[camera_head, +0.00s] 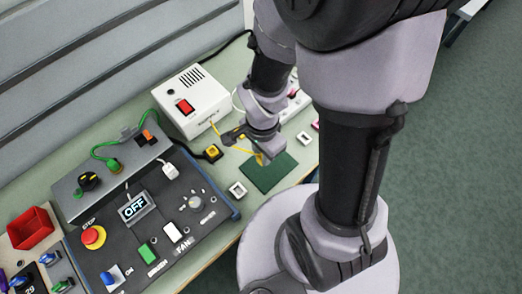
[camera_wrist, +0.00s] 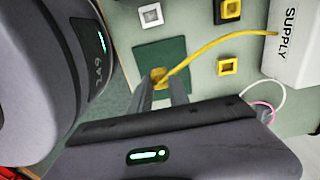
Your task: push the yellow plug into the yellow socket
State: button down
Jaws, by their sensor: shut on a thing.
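My gripper (camera_wrist: 161,82) is shut on the yellow plug (camera_wrist: 158,74), which shows between its fingertips above a dark green mat (camera_wrist: 174,48). In the head view my gripper (camera_head: 261,157) is over the same mat (camera_head: 272,177). A yellow cable (camera_wrist: 215,43) runs from the plug to the white SUPPLY box (camera_head: 193,99). A yellow-framed socket (camera_wrist: 227,66) lies to the right of the plug in the wrist view, apart from it. A black-framed block with a yellow centre (camera_wrist: 229,9) lies farther up; it also shows in the head view (camera_head: 213,153).
A white-framed socket (camera_wrist: 151,14) lies beyond the mat. In the head view, a dark control panel (camera_head: 150,225) reading OFF, with a red stop button (camera_head: 93,237), stands left. A red bin (camera_head: 34,228) is at far left. Loose cables lie near the SUPPLY box.

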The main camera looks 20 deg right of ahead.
jog(key=w+a, duration=1.1)
jog(key=w, duration=0.1)
jog(key=shift+w+a+f+b, duration=0.15)
jog(key=shift+w+a+b, duration=0.05)
jog(key=shift+a+b, duration=0.2)
jog(key=shift+d, duration=0.1)
notch_tip(320, 180, down, 4)
jog(key=b, duration=0.4)
jog(key=shift+f, duration=0.2)
jog(key=shift+f+b, duration=0.15)
jog(key=shift+b, duration=0.55)
jog(key=shift+f+b, duration=0.8)
jog(key=shift+f, duration=0.1)
jog(key=c, duration=0.7)
grip_release()
jog(key=shift+r, duration=0.1)
